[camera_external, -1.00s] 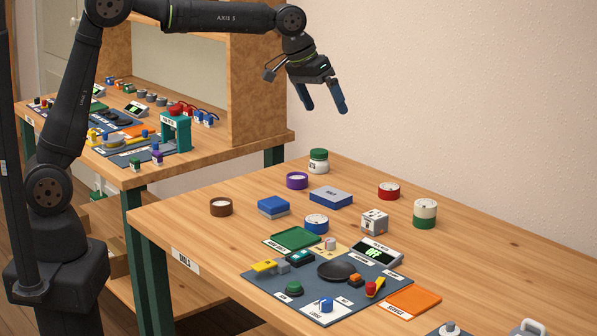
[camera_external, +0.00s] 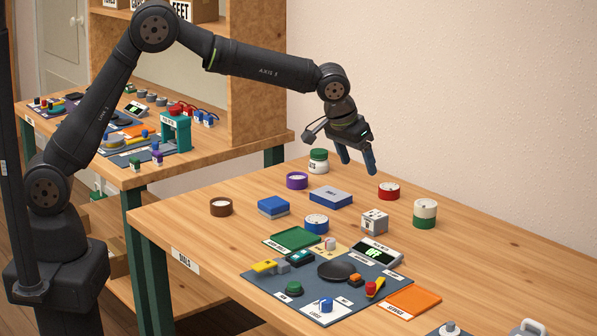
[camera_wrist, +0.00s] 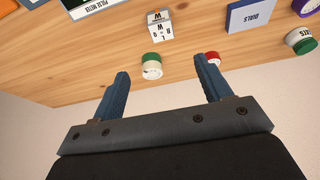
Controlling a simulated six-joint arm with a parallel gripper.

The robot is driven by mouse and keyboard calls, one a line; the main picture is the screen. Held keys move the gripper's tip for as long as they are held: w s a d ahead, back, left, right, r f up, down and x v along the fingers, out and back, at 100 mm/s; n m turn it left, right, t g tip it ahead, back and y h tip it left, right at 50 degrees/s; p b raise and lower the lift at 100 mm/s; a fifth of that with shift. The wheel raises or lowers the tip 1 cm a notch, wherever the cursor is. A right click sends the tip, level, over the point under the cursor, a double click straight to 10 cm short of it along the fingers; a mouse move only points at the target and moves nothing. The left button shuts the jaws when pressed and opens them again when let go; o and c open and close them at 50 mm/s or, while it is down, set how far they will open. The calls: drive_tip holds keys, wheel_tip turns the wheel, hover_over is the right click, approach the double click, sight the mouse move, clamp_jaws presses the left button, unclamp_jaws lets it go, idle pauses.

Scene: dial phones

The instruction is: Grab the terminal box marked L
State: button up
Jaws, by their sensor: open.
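A pale grey-white cube (camera_external: 375,222) with dark marks on its faces stands on the near table, right of the middle. In the wrist view it is a white lettered cube (camera_wrist: 160,28) at the top centre; I cannot clearly read an L on it. No other box with a legible L shows. My gripper (camera_external: 357,169) is open and empty, high above the back of the table. In the wrist view its two blue fingers (camera_wrist: 163,70) are spread wide with nothing between them.
A green-and-cream round tin (camera_external: 424,214), a red tin (camera_external: 388,191) and a blue box (camera_external: 330,197) labelled DIALS (camera_wrist: 252,16) stand around the cube. A dark mat (camera_external: 315,311) with phone parts lies in front. The table's right side is mostly clear.

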approach(375, 214)
drive_tip(key=x, duration=0.5)
drive_tip(key=shift+s+f, duration=0.1)
drive_tip(key=shift+s, duration=0.25)
drive_tip(key=shift+w+x, duration=0.1)
drive_tip(key=shift+x, duration=1.3)
drive_tip(key=shift+w+x, duration=0.15)
drive_tip(key=shift+x, duration=1.25)
drive_tip(key=c, duration=1.1)
